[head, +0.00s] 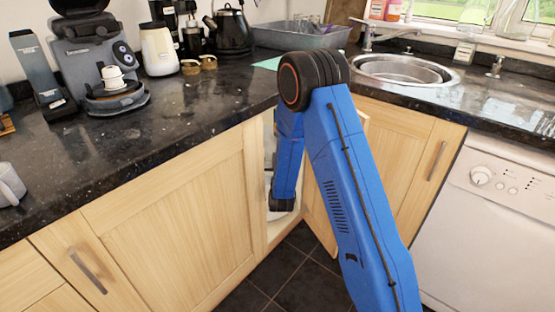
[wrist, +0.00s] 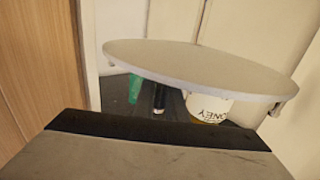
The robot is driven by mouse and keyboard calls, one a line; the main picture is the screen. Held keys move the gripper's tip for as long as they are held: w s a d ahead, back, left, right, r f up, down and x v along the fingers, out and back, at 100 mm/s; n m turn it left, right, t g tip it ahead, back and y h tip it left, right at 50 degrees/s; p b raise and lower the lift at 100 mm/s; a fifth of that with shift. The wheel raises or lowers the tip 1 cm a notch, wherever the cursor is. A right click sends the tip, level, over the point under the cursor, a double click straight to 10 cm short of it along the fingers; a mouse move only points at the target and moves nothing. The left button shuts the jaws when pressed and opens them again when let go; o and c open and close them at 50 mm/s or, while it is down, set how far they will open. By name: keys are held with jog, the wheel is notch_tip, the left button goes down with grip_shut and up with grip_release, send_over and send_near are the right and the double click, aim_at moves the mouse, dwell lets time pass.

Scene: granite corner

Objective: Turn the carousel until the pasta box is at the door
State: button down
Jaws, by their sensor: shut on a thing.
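The carousel's round grey tier (wrist: 200,66) shows in the wrist view, tilted in the picture. Under it stand a white jar lettered "ONEY" (wrist: 208,106), a dark upright thing (wrist: 159,97) and a green thing (wrist: 135,88). My gripper (head: 281,204) reaches down into the corner cabinet's opening in the head view. Its broad grey body (wrist: 150,150) fills the bottom of the wrist view and hides its fingertips. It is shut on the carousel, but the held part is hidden. I cannot make out a pasta box in either view.
A white dishwasher (head: 490,215) stands at right. Dark floor tiles (head: 300,280) are clear below.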

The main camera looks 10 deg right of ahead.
jog(key=shift+s+f, duration=0.15)
jog(key=c, duration=1.8)
grip_release()
jog(key=shift+r, duration=0.2)
notch_tip(320, 180, up, 10)
jog(key=shift+f, duration=0.1)
